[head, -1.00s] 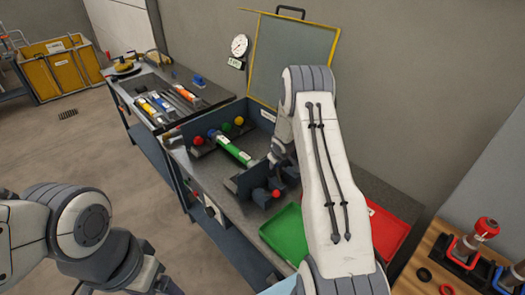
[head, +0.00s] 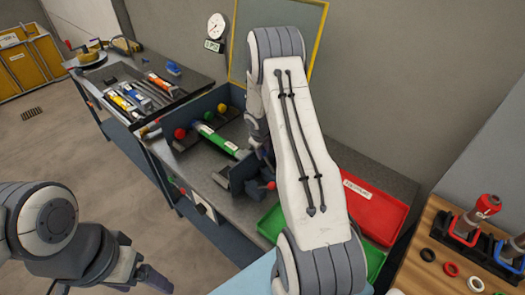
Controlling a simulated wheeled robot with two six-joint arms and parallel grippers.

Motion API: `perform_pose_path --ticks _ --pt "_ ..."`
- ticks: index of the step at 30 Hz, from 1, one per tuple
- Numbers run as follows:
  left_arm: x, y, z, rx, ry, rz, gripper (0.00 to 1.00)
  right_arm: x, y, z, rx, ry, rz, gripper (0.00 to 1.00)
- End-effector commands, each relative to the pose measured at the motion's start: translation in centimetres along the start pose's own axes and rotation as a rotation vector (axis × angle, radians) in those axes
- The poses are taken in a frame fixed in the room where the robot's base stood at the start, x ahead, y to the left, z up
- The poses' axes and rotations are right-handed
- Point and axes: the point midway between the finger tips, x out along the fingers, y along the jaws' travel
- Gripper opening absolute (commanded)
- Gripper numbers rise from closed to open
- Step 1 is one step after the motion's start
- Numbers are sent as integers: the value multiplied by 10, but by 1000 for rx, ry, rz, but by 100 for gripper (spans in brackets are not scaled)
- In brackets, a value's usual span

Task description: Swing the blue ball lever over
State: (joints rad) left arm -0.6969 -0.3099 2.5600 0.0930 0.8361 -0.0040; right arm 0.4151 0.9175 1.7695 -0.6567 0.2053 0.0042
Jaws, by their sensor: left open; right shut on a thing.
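A red-tipped lever (head: 271,185) sticks out at the fixture's near right end. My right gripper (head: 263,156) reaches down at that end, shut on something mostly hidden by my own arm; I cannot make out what. My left gripper (head: 152,281) is open and empty at the lower left, away from the bench.
A green tray (head: 270,222) and a red tray (head: 372,212) lie to the right, partly behind my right arm. A wooden board (head: 432,245) with rings and red-topped parts is at far right. A second bench (head: 190,78) with coloured tubes stands behind.

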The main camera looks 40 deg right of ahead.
Motion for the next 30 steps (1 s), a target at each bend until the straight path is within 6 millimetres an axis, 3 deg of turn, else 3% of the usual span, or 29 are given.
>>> perform_pose_path --ticks 4,5,6,7,19,30 --pt "0 0 0 0 0 0 82 1 0 0 -1 0 0 0" --pt "0 0 0 0 0 0 82 1 0 0 -1 0 0 44" --pt "0 0 0 0 0 0 82 1 0 0 -1 0 0 59" --pt "0 0 0 0 0 0 82 1 0 0 -1 0 0 66" --pt "1 0 0 0 0 0 82 -6 2 0 2 1 1 66" --pt "8 -1 0 -1 0 0 82 -73 1 0 1 4 4 66"
